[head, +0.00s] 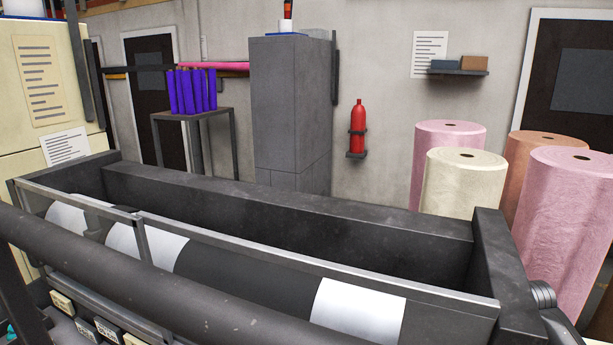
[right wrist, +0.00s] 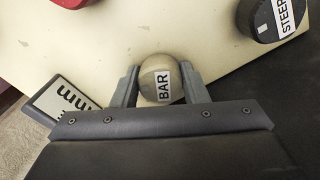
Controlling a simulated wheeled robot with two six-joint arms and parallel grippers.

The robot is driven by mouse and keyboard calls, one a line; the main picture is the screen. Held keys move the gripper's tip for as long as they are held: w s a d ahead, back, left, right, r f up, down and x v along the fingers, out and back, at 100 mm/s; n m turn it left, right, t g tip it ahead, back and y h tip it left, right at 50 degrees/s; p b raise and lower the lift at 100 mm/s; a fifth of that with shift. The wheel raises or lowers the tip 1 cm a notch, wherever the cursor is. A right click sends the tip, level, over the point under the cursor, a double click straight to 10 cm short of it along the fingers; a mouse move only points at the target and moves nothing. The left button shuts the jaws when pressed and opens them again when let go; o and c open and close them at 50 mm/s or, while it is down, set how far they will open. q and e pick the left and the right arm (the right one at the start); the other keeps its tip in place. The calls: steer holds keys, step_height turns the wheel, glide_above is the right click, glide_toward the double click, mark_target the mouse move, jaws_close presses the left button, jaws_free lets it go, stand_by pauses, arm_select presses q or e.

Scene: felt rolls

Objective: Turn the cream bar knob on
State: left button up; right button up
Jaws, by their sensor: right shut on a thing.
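In the right wrist view, the cream bar knob (right wrist: 160,80) is round and carries a white label reading "BAR". It sits on a cream panel (right wrist: 120,40). My right gripper (right wrist: 160,88) has one finger on each side of the knob and is shut on it. The label is turned so its text runs up the picture. The knob does not show in the head view. My left gripper is not in view in either frame.
In the right wrist view, a dark knob labelled "STEER" (right wrist: 272,18) is at the upper right, a red part (right wrist: 68,3) at the top left, and a labelled plate (right wrist: 62,104) at the left. The head view shows a large dark roller machine (head: 290,215) and upright felt rolls (head: 465,185).

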steer(key=shift+a+r+m+p, duration=0.1)
steer(key=shift+r+m+p, duration=0.05)
steer(key=shift+m+p, duration=0.7)
steer(key=shift+f+m+p, duration=0.2)
steer(key=shift+m+p, duration=0.1)
steer(key=shift+m, duration=0.25)
steer(key=shift+s+f, duration=0.1)
steer(key=o, duration=1)
